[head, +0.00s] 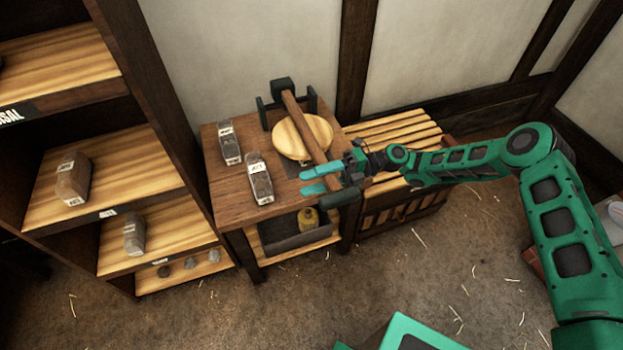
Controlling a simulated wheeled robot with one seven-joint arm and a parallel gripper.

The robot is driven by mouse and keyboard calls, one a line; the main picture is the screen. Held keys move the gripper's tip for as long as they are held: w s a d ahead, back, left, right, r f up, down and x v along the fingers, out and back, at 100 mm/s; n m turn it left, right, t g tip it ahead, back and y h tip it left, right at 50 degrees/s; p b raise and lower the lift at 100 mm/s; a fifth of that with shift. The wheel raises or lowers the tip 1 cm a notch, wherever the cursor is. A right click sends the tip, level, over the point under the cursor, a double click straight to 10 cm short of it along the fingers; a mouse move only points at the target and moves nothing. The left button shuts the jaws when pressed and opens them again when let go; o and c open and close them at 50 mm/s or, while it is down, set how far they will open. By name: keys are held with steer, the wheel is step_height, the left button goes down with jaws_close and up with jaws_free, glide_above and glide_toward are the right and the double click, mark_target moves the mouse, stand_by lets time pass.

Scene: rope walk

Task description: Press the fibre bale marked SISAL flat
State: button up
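A press stands on the wooden table, with a dark frame (282,88), a round pale wooden plate (292,140) and a long wooden lever (312,135) slanting over it towards the front. My gripper (309,181) is at the lever's front end, close to its dark grip (341,200). The two teal fingers are spaced apart and point left; whether they close on the lever is unclear. Two wrapped, labelled bales lie on the table: one farther back (230,143), one nearer (260,179). Their labels are too small to read. Whatever is under the plate is mostly hidden.
A shelf unit at left holds a brown bale (72,179), a greyer bale (134,234) and small lumps (190,263). A partly cut-off sign (10,116) ends in "SAL". A slatted crate (400,205) adjoins the table (225,185). A yellowish bottle (308,219) stands below.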

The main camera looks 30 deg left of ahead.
steer(key=shift+w+d, duration=0.1)
steer(key=shift+w, duration=0.05)
steer(key=v, duration=1)
steer(key=shift+w+d, duration=0.2)
steer(key=shift+w, duration=0.15)
steer(key=shift+f, duration=0.1)
steer(key=shift+c, duration=0.3)
